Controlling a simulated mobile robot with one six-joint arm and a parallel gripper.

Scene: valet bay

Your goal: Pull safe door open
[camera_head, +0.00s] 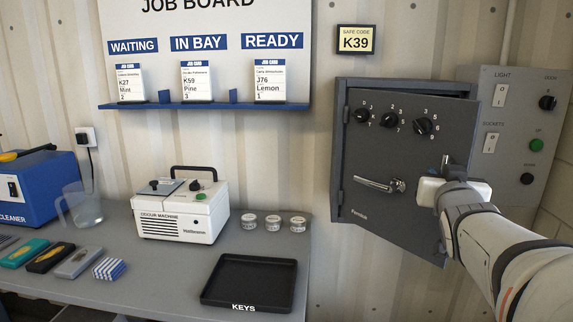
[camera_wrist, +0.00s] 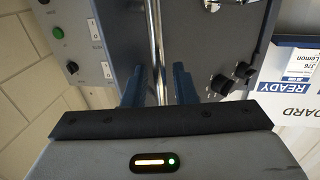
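The dark grey safe (camera_head: 338,130) hangs on the wall at the right of the head view. Its door (camera_head: 400,225) is slightly ajar, with hinges on the left and a dark gap along the top. The door carries three black knobs and a silver lever handle (camera_head: 378,184). My gripper (camera_head: 428,190) is at the door's right side, right of the handle. In the wrist view my gripper (camera_wrist: 158,80) has its blue fingers apart, either side of a shiny upright strip (camera_wrist: 157,45), which looks like the door's edge. I cannot tell whether either finger touches it.
A grey switch panel (camera_head: 494,80) is close on the right, behind my arm. A bench with a black keys tray (camera_head: 250,258) and a white odour machine (camera_head: 180,218) stands at the left. A safe code card (camera_head: 355,40) reads K39.

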